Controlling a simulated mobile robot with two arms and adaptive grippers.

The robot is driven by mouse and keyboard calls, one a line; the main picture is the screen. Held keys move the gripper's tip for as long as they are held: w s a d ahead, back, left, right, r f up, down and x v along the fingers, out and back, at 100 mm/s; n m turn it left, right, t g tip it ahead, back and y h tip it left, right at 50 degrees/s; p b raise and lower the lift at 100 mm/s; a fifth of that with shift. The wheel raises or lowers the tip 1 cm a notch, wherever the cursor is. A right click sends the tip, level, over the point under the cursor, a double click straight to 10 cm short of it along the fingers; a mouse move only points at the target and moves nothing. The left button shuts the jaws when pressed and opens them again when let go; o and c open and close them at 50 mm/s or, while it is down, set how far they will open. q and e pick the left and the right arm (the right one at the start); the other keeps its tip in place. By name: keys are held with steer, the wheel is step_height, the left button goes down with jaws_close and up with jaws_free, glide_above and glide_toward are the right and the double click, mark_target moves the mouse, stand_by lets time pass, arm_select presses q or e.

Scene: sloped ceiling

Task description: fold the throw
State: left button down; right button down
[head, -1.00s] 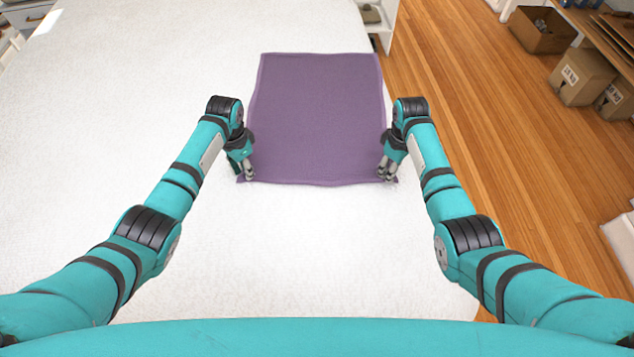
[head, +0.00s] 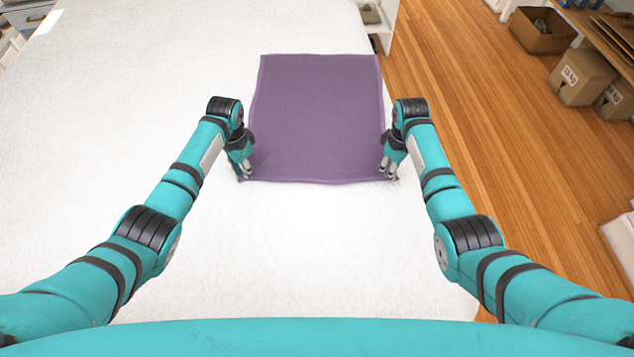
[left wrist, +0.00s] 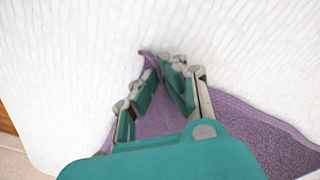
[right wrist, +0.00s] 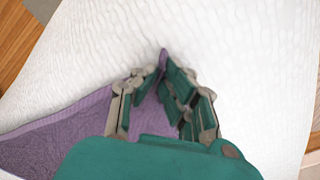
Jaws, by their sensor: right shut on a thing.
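The purple throw (head: 318,115) lies spread flat on the white bed-like surface, its near edge facing me. My left gripper (head: 244,172) is at its near left corner. In the left wrist view, the left gripper's fingers (left wrist: 158,66) are close together around the purple corner (left wrist: 150,62); whether they pinch it is unclear. My right gripper (head: 389,172) is shut on the throw's near right corner. In the right wrist view, a purple tip (right wrist: 163,58) sticks up between the right gripper's fingers (right wrist: 154,76). Both grippers are low, at the surface.
The white surface (head: 130,130) is clear to the left of the throw and in front of it. Its right edge lies close beyond my right arm, with wooden floor (head: 480,130) below. Cardboard boxes (head: 582,77) stand at the far right.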

arm_select(q)
steer(key=shift+a, duration=0.1)
arm_select(e)
steer(key=shift+s+d, duration=0.1)
steer(key=shift+d, duration=0.1)
